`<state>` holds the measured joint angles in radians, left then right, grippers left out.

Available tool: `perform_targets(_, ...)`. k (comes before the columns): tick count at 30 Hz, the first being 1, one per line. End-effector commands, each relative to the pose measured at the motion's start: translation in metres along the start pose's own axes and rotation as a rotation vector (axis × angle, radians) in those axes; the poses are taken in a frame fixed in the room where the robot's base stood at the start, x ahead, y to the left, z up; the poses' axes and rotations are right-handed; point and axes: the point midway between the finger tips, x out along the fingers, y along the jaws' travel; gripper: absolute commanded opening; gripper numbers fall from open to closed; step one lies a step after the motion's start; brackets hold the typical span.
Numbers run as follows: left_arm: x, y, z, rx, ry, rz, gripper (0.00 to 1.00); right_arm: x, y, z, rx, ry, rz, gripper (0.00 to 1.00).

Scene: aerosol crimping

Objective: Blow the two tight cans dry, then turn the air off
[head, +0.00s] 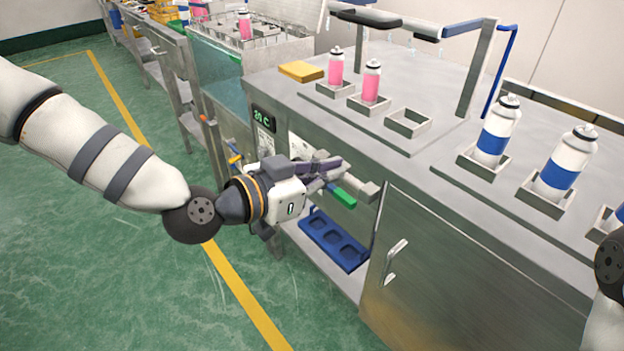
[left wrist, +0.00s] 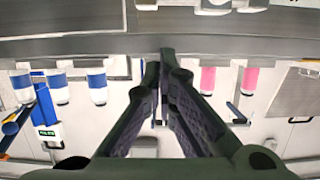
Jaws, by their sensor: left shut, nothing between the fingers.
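A green handle (head: 343,196) sits by a grey fitting on the bench front. My left gripper (head: 335,172) is shut and empty beside this handle; I cannot tell if they touch. In the left wrist view its fingers (left wrist: 163,62) come together. My right gripper is not in view; only part of that arm shows at the right edge.
An empty holder (head: 408,122) is right of the pink cans. Blue-banded white cans (head: 497,131) stand in holders further right. A dark overhead bar (head: 370,17) and a post (head: 478,65) rise behind. A yellow block (head: 301,71) lies left; a blue tray (head: 333,239) sits below.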

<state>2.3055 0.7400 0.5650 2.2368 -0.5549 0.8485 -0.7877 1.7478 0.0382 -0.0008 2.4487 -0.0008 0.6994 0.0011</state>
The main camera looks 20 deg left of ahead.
Motion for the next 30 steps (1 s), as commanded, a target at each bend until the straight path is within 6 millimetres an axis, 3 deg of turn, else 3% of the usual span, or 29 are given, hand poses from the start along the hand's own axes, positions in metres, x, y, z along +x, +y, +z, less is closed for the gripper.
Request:
perform_targets(4,0.033,0.001,0.004,-0.003,-0.003,0.002,0.0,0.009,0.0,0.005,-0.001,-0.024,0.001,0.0)
perform_targets(6,0.033,0.0,0.02,-0.007,-0.007,0.0,0.0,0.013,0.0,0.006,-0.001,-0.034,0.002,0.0)
perform_targets(12,0.038,0.0,0.037,-0.004,-0.001,0.0,0.0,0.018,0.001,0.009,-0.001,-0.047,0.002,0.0)
perform_targets(25,0.038,0.0,0.038,0.002,0.002,-0.001,0.0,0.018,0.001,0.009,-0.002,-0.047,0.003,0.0)
perform_targets(30,0.048,-0.006,0.039,0.034,0.0,-0.008,0.0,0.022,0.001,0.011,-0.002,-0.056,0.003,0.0)
